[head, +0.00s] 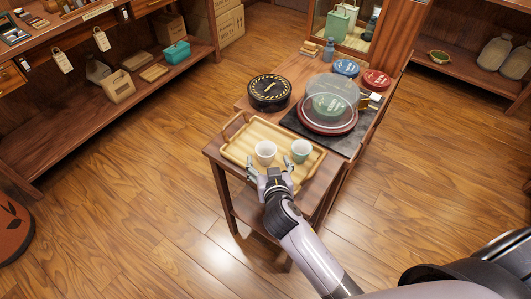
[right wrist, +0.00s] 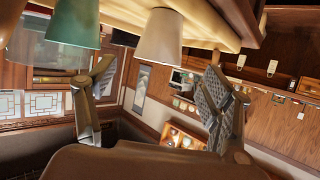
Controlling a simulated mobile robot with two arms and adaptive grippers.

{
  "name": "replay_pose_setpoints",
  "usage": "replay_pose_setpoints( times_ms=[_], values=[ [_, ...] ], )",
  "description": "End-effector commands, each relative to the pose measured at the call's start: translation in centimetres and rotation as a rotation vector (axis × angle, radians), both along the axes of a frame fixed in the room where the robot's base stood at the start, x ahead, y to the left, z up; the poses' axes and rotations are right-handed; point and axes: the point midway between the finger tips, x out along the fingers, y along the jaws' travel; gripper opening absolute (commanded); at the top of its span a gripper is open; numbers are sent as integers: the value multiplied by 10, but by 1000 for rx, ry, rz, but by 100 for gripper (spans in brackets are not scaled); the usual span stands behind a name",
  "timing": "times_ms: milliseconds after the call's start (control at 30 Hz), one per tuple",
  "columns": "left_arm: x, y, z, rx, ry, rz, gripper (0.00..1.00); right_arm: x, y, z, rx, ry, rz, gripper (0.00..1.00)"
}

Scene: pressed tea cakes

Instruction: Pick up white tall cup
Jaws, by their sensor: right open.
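A white cup (head: 265,152) stands upright on a wooden tray (head: 232,152), on the small table. In the right wrist view, which is turned over, the white cup (right wrist: 160,38) shows beyond the gap between the open fingers (right wrist: 160,78), and nothing lies between the pads. The green cup (right wrist: 76,22) is off to the left there. My left gripper is not in view.
Behind the tray are a round black tin (head: 269,92) and a clear dome (head: 331,97) on a dark mat (head: 352,138). Blue (head: 346,68) and red (head: 376,79) tins stand farther back. A low shelf (head: 130,97) is at left.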

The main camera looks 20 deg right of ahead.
Motion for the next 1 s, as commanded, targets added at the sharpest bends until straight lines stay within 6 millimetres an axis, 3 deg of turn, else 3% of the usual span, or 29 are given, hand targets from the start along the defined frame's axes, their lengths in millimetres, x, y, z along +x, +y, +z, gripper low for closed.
replay_pose_setpoints(
  times_ms=[233,600,1000],
  values=[
    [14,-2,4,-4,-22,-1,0,21,-4,-9,0,1,0,75],
    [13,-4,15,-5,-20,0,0,62,-11,-22,-3,0,1,75],
    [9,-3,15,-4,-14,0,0,69,-12,-27,1,2,1,72]
  ],
)
